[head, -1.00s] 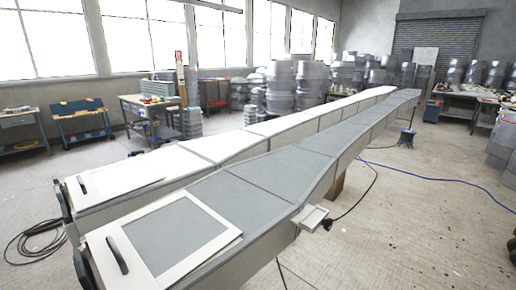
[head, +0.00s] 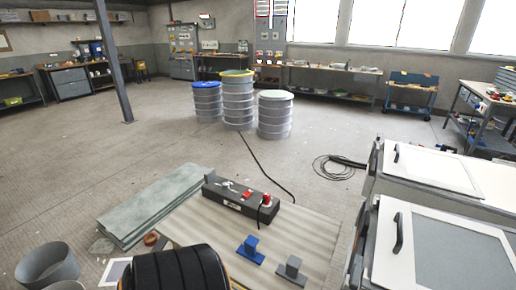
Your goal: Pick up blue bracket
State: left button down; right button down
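The blue bracket (head: 250,248) stands upright on a striped light board (head: 315,232) in the lower middle of the head view. It has a flat base and a raised block. A grey bracket (head: 291,269) of similar shape stands just to its right, apart from it. Neither of my grippers shows in the head view, and nothing touches the blue bracket.
A dark box with red parts (head: 240,199) lies behind the bracket. Grey-green sheets (head: 150,208) lie to the left.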

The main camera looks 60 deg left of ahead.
aim_at(248, 250)
jog(key=u, duration=2)
jog(key=j+z, duration=0.25)
jog(key=j, duration=0.4)
jog(key=i+j+z, duration=0.1)
jog(key=j+z, duration=0.15)
jog(key=j, duration=0.45)
jog(key=j+z, duration=0.25)
jog(key=j, duration=0.35)
jog(key=k+j+z, duration=0.25)
jog(key=j, duration=0.4)
jog(key=i+j, duration=0.05)
jog(key=i, duration=0.05)
